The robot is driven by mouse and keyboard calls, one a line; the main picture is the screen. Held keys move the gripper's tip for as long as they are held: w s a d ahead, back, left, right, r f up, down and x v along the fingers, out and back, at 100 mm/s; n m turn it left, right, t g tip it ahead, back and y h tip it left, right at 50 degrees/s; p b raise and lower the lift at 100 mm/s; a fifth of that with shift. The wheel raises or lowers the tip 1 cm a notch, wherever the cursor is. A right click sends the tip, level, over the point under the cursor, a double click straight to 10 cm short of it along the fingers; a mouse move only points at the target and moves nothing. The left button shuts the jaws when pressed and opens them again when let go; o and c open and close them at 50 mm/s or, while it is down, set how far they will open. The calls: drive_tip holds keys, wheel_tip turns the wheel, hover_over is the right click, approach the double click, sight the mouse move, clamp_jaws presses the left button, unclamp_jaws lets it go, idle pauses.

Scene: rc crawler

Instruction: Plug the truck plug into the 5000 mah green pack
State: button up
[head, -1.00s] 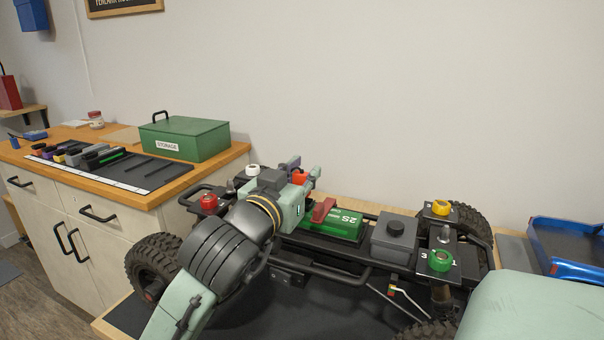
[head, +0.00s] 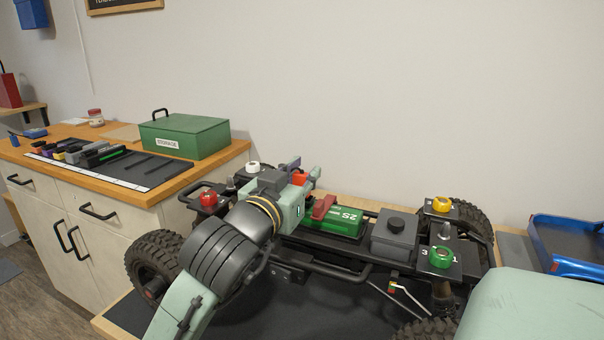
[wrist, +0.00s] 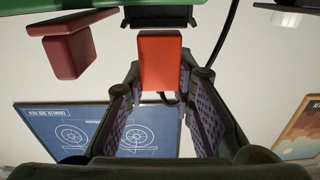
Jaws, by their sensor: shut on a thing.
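The green pack (head: 348,224), marked 2S, lies on the truck chassis (head: 325,267) with a red block (head: 323,207) at its left end. My gripper (wrist: 160,78) is shut on the orange-red truck plug (wrist: 160,62), which sits between the fingertips. The plug also shows in the head view (head: 299,179), just left of the pack and beyond my wrist. In the wrist view the pack's green edge (wrist: 40,6) runs along the top, and a black connector part (wrist: 160,15) lies right at the plug's end. I cannot tell whether they are joined.
A grey box (head: 394,234) stands right of the pack. White (head: 253,168), red (head: 208,198), yellow (head: 441,205) and green (head: 441,257) knobs top the chassis corners. A green storage box (head: 184,138) stands on the left bench; a blue tray (head: 570,245) lies right.

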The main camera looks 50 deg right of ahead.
drive_tip(key=shift+f+b, duration=0.55)
drive_tip(key=shift+f, duration=0.25)
drive_tip(key=o, duration=0.9)
drive_tip(key=shift+a, duration=0.1)
drive_tip(key=v, duration=0.7)
drive_tip(key=shift+s+a, duration=0.1)
drive_tip(key=shift+a, duration=0.05)
